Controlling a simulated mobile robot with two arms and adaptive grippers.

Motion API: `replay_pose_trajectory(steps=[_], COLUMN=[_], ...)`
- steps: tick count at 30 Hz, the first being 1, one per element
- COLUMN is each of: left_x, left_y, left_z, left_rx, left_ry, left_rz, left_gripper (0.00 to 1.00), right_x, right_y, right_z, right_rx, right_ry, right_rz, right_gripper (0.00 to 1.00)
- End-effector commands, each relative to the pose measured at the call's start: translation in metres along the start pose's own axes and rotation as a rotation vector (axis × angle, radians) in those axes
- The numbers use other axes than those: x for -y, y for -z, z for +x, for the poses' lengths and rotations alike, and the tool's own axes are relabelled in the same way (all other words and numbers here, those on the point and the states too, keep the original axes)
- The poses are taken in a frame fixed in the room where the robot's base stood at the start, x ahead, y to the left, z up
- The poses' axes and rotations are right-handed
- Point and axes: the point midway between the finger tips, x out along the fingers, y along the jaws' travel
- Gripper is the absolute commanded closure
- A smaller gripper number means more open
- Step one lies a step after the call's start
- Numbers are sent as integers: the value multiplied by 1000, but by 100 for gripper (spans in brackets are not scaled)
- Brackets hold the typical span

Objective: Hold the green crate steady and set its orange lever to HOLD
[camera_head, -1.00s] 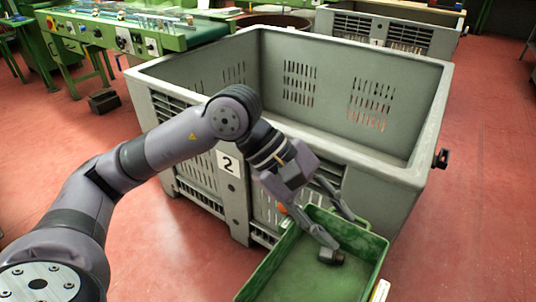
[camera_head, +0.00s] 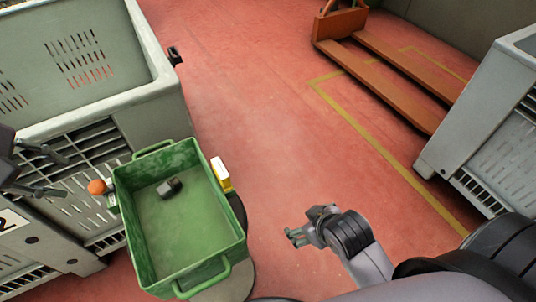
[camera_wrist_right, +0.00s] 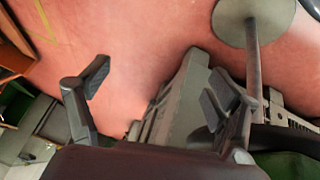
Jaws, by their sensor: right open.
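The green crate (camera_head: 205,280) stands left of the middle in the head view, beside a big grey bin. The orange lever's round knob (camera_head: 97,187) sits just outside the crate's left side; its setting is too small to read. My left gripper (camera_head: 62,175) is at the left edge, fingers apart and empty, left of the knob and clear of the crate. My right gripper (camera_head: 298,237) is to the right of the crate, apart from it. In the right wrist view its two fingers (camera_wrist_right: 157,90) are wide open with nothing between them.
A small dark block (camera_head: 168,187) lies inside the crate. A yellow-and-white piece (camera_head: 221,174) is on its right side. The grey bin (camera_head: 150,110) blocks the left. An orange pallet truck (camera_head: 390,75) and another grey bin (camera_head: 495,150) stand right. Red floor between is free.

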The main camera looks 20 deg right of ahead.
Motion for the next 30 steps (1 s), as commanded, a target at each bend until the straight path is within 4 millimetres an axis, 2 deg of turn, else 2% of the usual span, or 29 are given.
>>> replay_pose_trajectory(steps=[3,8,12,18,24,27,30], left_x=[0,0,0,0,0,0,0], left_y=[0,0,0,0,0,0,0], left_z=[0,0,0,0,0,0,0], left_rx=[1,1,2,2,2,2,2], left_ry=[0,0,0,0,0,0,0], left_rz=[0,0,0,0,0,0,0], left_gripper=[67,67,67,67,67,67,67], right_x=[-28,-58,-73,-73,-51,-37,-23], right_y=[50,121,179,246,285,292,292], right_z=[22,34,30,13,-7,-15,-20], right_rx=[-176,-414,-605,-856,-1097,-1217,-1347], right_ry=[-117,-301,-477,-738,-999,-1125,-1244], right_rz=[-167,-434,-688,-1066,-1449,-1635,-1812], right_gripper=[14,14,14,14,14,14,14])
